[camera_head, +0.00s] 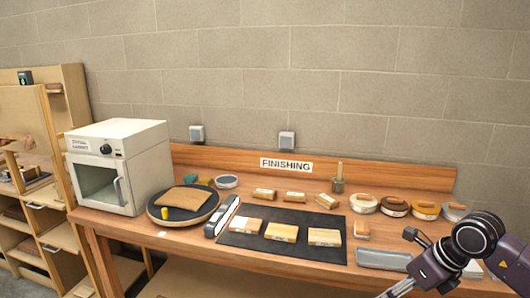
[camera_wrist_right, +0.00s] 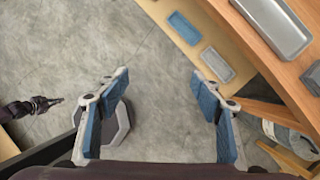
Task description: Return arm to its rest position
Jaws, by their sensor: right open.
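My right arm comes in at the lower right of the head view, in front of the bench's right end; its fingers are not clear there. In the right wrist view my right gripper (camera_wrist_right: 160,78) is open and empty, its two blue-padded fingers wide apart above bare grey floor. The bench edge is to the right of the fingers. A small dark shape (camera_wrist_right: 32,108) at the left edge of that view looks like my left gripper; its fingers are too small to read. No left arm shows in the head view.
The finishing bench (camera_head: 190,237) carries a white cabinet (camera_head: 145,140), a round turntable (camera_head: 160,212) with a wooden piece (camera_head: 184,198), a dark mat (camera_head: 262,243) with several wood blocks, several round tins, and a grey tray (camera_head: 383,259). Shelving stands at the left. The floor (camera_wrist_right: 150,135) between the fingers is clear.

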